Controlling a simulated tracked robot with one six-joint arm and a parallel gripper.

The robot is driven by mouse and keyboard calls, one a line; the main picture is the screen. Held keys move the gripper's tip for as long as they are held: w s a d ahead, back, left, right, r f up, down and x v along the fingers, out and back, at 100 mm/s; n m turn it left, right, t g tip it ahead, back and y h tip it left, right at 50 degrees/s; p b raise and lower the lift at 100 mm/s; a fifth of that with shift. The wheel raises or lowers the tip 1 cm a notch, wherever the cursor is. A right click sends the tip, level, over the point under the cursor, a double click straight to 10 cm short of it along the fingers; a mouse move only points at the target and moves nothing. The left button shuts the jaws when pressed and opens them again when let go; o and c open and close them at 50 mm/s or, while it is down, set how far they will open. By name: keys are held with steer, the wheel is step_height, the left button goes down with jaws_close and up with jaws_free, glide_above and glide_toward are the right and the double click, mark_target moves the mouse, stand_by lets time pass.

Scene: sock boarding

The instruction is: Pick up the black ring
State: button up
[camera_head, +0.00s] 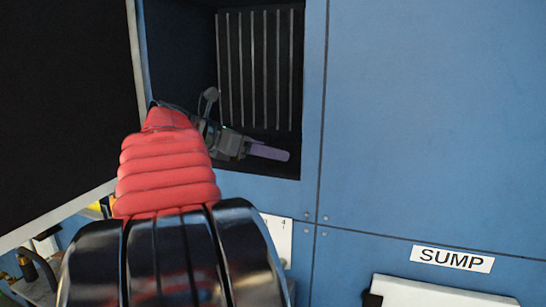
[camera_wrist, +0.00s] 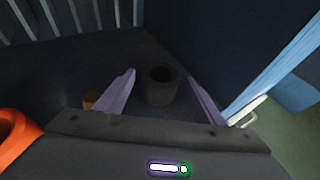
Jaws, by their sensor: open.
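The black ring (camera_wrist: 160,86) stands on the dark floor of the compartment in the wrist view, its round opening facing up. My gripper (camera_wrist: 168,82) is open, with one purple finger to the left of the ring and the other to its right. The ring shows between the fingers, and I cannot tell whether either finger touches it. In the head view my gripper (camera_head: 268,152) reaches into the open compartment of the blue cabinet, and the ring is hidden there.
An orange rounded thing (camera_wrist: 14,135) is at the left edge of the wrist view. A small yellow-brown piece (camera_wrist: 91,100) lies left of the left finger. The blue compartment edge (camera_wrist: 285,62) is close on the right. Vertical slats (camera_head: 262,70) line the compartment's back.

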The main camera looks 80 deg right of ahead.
steer(key=shift+x, duration=1.35)
steer(key=shift+c, duration=0.5)
steer(key=c, duration=1.1)
